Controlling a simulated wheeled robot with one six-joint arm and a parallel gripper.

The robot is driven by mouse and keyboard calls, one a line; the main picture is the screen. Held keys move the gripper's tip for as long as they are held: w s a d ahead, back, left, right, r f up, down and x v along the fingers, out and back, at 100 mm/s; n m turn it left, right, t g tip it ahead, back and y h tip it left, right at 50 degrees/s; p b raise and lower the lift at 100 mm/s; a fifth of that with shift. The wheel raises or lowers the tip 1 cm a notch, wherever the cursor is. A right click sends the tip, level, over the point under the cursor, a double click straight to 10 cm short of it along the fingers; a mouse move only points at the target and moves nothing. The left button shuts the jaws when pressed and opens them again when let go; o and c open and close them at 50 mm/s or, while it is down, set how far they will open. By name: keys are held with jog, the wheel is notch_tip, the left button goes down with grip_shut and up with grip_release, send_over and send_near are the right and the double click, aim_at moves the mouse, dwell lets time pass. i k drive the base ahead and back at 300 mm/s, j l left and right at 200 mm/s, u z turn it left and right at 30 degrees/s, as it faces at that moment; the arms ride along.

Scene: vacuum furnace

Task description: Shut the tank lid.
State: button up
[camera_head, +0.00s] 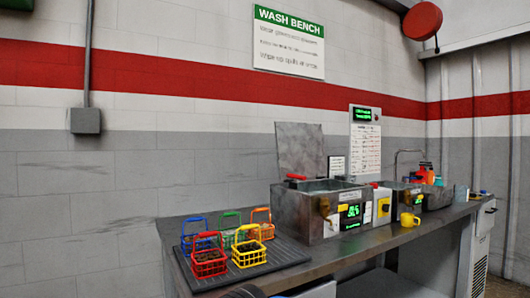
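The tank (302,222) is a grey metal box on the bench, with a green-lit display and yellow parts on its front. Its lid (300,150) is a flat grey panel standing nearly upright at the back of the tank, so the tank top is open. A small red bar (296,177) shows at the tank's rim, in front of the lid's lower edge; I cannot tell what it is fixed to. My gripper is not in view. A dark rounded shape at the bottom edge may be part of my arm.
Several coloured wire baskets with dark contents, including a red one (209,263) and a yellow one (249,254), stand on a dark ribbed mat (290,256) left of the tank. A yellow mug (410,220) and more equipment stand to the right on the bench (352,252).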

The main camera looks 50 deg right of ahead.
aim_at(300, 150)
jog(key=i+j+u, duration=0.3)
jog(key=j, duration=0.2)
jog(key=i+j+u, duration=0.15)
jog(key=j+u, duration=0.15)
jog(key=j, duration=0.15)
jog(key=i+j+u, duration=0.3)
jog(key=i+j+z, duration=0.4)
jog(key=i, duration=0.2)
jog(key=i+l+z, duration=0.1)
jog(key=i+z, duration=0.5)
jog(key=z, duration=0.2)
jog(key=i+z, duration=0.4)
jog(key=i+j+z, duration=0.2)
jog(key=z, duration=0.2)
jog(key=i+j+z, duration=0.2)
jog(key=z, duration=0.25)
jog(key=i+j+z, duration=0.25)
jog(key=z, duration=0.2)
jog(key=i+j+z, duration=0.15)
jog(key=j+z, duration=1.15)
jog(key=j, duration=0.15)
jog(key=j+z, duration=0.35)
jog(key=j, duration=0.2)
jog(key=k+j, duration=0.2)
jog(key=i, duration=0.5)
